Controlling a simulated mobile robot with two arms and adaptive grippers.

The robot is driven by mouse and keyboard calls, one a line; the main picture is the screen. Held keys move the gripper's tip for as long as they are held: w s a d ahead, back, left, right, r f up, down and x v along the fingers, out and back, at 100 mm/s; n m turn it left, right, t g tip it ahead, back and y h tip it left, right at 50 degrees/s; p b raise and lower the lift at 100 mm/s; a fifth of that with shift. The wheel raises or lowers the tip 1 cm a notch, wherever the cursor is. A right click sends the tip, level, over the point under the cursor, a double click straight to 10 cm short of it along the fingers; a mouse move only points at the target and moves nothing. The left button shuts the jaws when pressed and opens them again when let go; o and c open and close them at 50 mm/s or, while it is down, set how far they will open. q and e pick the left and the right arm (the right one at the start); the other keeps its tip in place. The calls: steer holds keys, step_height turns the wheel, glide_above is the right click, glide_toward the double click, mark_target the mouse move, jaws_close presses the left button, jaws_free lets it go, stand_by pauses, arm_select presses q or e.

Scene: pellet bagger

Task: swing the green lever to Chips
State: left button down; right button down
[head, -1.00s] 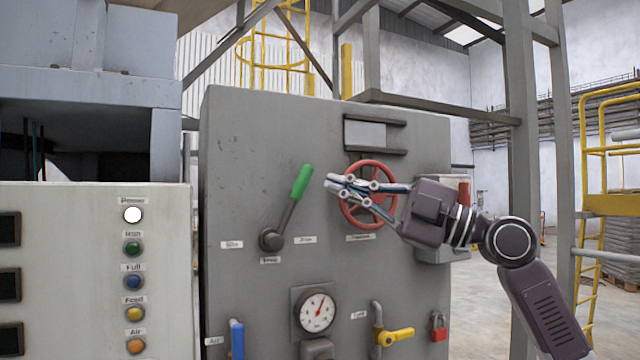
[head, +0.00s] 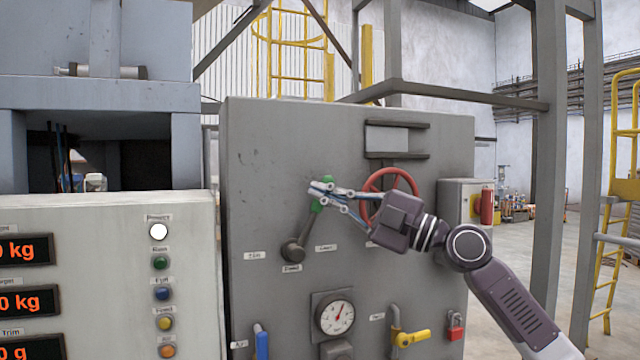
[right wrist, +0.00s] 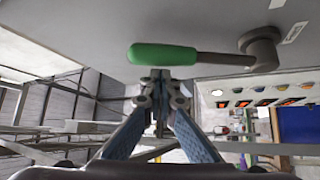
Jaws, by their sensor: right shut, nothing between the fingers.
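The green lever (head: 300,235) is on the grey panel, its grey arm leaning up and right from a round pivot. My right gripper (head: 316,190) is shut and empty, and its fingertips overlap the green grip in the head view, hiding part of it. In the right wrist view the green grip (right wrist: 165,54) lies across just beyond the shut fingertips (right wrist: 156,76); I cannot tell whether they touch. Small labels surround the pivot: left (head: 255,255), below (head: 291,268) and right (head: 326,247); their words are too blurred to read surely. My left gripper is not in view.
A red handwheel (head: 391,171) is behind my right gripper. Below are a gauge (head: 335,317), a blue handle (head: 261,343), a yellow valve handle (head: 412,338) and a red padlock (head: 455,326). A control box (head: 110,210) with buttons and displays stands at left.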

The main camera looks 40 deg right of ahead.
steer(key=shift+w+d+f, duration=0.1)
steer(key=shift+d+f, duration=0.05)
steer(key=shift+d, duration=0.2)
steer(key=shift+a, duration=0.1)
steer(key=b, duration=0.1)
steer(key=d+m+t+b, duration=0.1)
steer(key=b, duration=0.1)
steer(key=shift+d+f, duration=0.25)
steer(key=shift+f, duration=0.15)
